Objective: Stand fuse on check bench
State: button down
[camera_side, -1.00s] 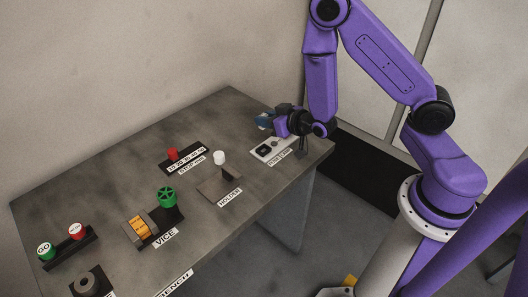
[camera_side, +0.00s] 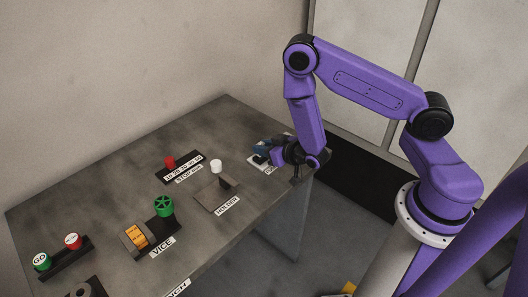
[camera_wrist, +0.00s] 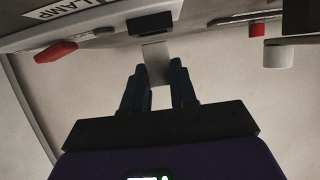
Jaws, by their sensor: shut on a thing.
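My gripper (camera_side: 263,149) is low at the fuse clamp plate at the table's right end; it hides most of the plate in the side view. In the wrist view my gripper (camera_wrist: 158,84) is shut on a pale grey flat-sided piece (camera_wrist: 155,62), apparently the fuse. The piece's far end is close to a black block (camera_wrist: 149,34) on the clamp; I cannot tell if they touch. A red lever (camera_wrist: 55,52) is beside the clamp's label. The check bench label (camera_side: 176,289) is cut off at the bottom edge of the side view.
A holder (camera_side: 217,195) with an upright plate and a white knob (camera_side: 216,166) are left of my gripper. A vice with a green handwheel (camera_side: 164,206), a green button (camera_side: 41,262) and a red button (camera_side: 73,241) are further left.

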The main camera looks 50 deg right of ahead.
jog(key=shift+f, duration=0.95)
jog(key=shift+f, duration=0.25)
jog(key=c, duration=0.9)
grip_release()
